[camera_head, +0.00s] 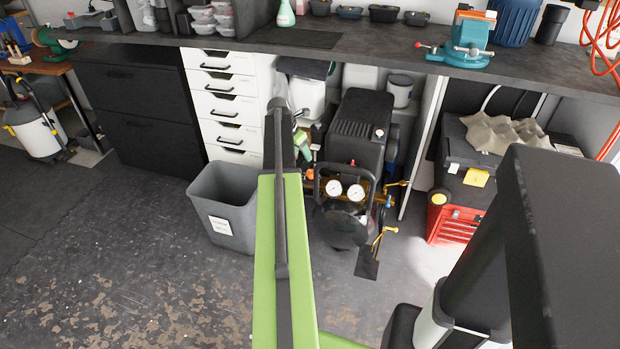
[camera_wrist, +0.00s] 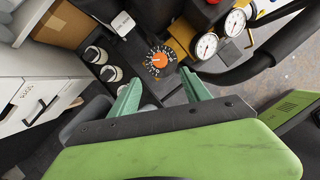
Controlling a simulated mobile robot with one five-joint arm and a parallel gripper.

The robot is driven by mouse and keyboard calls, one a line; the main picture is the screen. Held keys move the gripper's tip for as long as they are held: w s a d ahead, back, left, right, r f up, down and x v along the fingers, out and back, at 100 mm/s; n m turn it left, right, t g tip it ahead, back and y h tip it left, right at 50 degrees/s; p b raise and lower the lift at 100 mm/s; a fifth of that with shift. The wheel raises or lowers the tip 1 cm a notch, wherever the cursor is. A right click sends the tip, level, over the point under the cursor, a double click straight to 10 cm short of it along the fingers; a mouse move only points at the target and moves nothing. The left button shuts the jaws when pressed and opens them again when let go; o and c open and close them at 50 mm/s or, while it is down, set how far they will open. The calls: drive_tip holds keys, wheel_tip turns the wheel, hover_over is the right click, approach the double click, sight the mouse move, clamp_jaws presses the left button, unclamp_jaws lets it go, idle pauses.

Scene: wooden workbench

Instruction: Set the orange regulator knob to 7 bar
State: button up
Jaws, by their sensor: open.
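The orange regulator knob (camera_wrist: 159,60) sits in the middle of a dark round dial with pale marks, in the wrist view. The marks are too small to read, so I cannot tell its setting. In the head view the knob (camera_head: 309,174) is a small orange spot left of the compressor's gauges. My gripper (camera_wrist: 160,84) is open and empty. Its two green fingers point toward the dial, one on each side below it in the picture, apart from the knob. Two white gauges (camera_wrist: 206,46) sit to the right of the knob.
The black compressor (camera_head: 362,125) stands under the workbench (camera_head: 340,45). Its dark handle (camera_wrist: 285,45) curves close by on the right. White drawers (camera_head: 226,108) and a grey bin (camera_head: 222,200) stand to the left. A red toolbox (camera_head: 452,225) is at the right.

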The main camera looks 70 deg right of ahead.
sight(311, 172)
drive_tip(key=b+x, duration=1.1)
drive_tip(key=x, duration=0.2)
drive_tip(key=shift+f, duration=0.4)
drive_tip(key=shift+r, duration=0.1)
